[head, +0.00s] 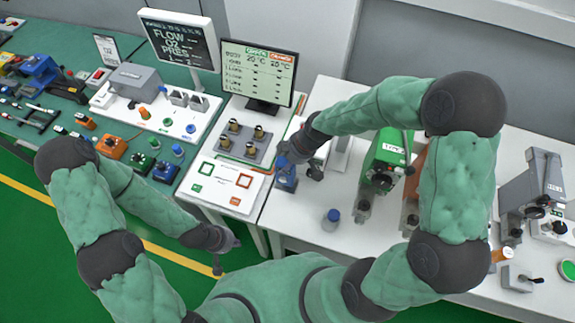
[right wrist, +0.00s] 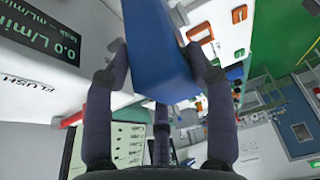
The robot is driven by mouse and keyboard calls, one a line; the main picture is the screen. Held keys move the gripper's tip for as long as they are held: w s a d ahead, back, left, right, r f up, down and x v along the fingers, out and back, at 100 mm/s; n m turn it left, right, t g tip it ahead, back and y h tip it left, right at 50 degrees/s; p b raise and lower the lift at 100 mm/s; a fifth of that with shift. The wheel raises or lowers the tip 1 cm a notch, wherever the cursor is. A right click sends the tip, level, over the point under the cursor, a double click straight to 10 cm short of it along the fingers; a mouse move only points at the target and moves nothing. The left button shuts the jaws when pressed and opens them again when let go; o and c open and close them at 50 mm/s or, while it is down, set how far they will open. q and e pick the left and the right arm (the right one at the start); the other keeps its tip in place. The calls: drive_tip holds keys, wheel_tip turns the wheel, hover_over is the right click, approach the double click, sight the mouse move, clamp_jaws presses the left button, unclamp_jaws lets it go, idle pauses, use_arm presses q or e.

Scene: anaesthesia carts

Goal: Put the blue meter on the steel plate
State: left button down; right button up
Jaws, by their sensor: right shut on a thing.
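The blue meter (head: 286,178) is in my right gripper (head: 290,158), near the left edge of the white table. In the right wrist view the blue meter (right wrist: 158,45) fills the space between the two dark fingers of my right gripper (right wrist: 160,65), which press on its sides. A grey plate with several brass fittings, which looks like the steel plate (head: 248,155), lies left of and a little behind the meter, in front of a monitor. My left gripper (head: 218,255) hangs low at the front, empty as far as I see; its fingers are too small to read.
A white board (head: 222,186) with coloured squares lies in front of the grey plate. The monitor (head: 258,75) stands behind it. The left green bench (head: 60,95) is crowded.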

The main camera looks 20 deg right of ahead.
drive_tip(key=shift+w+d+f, duration=0.15)
drive_tip(key=shift+w+f, duration=0.05)
drive_tip(key=shift+f, duration=0.85)
drive_tip(key=shift+w+d+f, duration=0.1)
drive_tip(key=shift+w+f, duration=0.1)
drive_tip(key=shift+f, duration=0.8)
drive_tip(key=shift+f+b, duration=0.2)
drive_tip(key=shift+b, duration=0.2)
drive_tip(key=o, duration=1.5)
drive_tip(key=shift+r, duration=0.1)
drive_tip(key=shift+r+p, duration=0.2)
drive_tip(key=shift+p, duration=0.15)
drive_tip(key=v, duration=1.1)
drive_tip(key=shift+d+r+p, duration=0.15)
drive_tip(key=shift+r+p, duration=0.2)
